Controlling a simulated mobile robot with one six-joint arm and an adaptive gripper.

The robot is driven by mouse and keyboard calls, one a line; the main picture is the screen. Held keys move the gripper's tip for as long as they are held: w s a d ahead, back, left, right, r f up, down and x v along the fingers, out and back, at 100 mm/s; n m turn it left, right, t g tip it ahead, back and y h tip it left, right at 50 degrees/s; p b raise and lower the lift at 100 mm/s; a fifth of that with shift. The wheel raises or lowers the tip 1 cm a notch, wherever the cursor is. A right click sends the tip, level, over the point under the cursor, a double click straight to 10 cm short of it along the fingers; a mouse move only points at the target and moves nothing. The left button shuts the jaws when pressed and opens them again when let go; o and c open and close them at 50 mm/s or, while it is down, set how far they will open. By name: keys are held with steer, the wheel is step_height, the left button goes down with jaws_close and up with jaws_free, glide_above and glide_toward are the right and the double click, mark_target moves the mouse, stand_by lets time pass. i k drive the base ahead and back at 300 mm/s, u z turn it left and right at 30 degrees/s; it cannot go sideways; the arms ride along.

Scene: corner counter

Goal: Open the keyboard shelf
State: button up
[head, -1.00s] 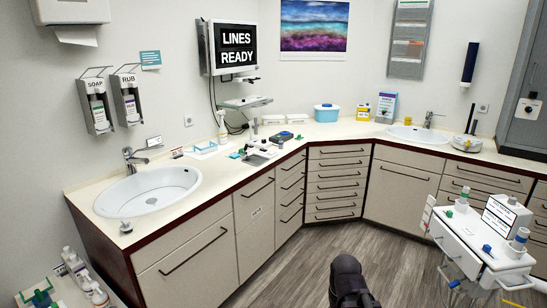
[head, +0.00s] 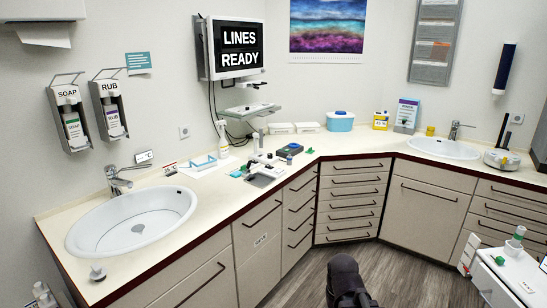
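A wall-mounted monitor (head: 238,48) reading "LINES READY" hangs above the left counter. Below it, a light grey shelf (head: 252,109) sticks out from the same wall mount; it looks like the keyboard shelf. It appears roughly level and sits above the counter; whether it is fully open is too small to tell. A dark rounded part of my arm (head: 345,281) shows at the bottom centre, well apart from the shelf. My gripper's fingers are not visible.
The corner counter (head: 150,178) holds a sink (head: 132,219) at left, small instruments, a spray bottle (head: 222,138) near the shelf, and a blue box (head: 340,121). A white cart (head: 500,275) stands at lower right. Grey floor (head: 385,268) is clear between the cabinets and cart.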

mark_target(240, 111)
steer(key=z, duration=0.05)
steer(key=i, duration=1.85)
steer(key=z, duration=0.3)
steer(key=i, duration=1.3)
steer(key=z, duration=0.1)
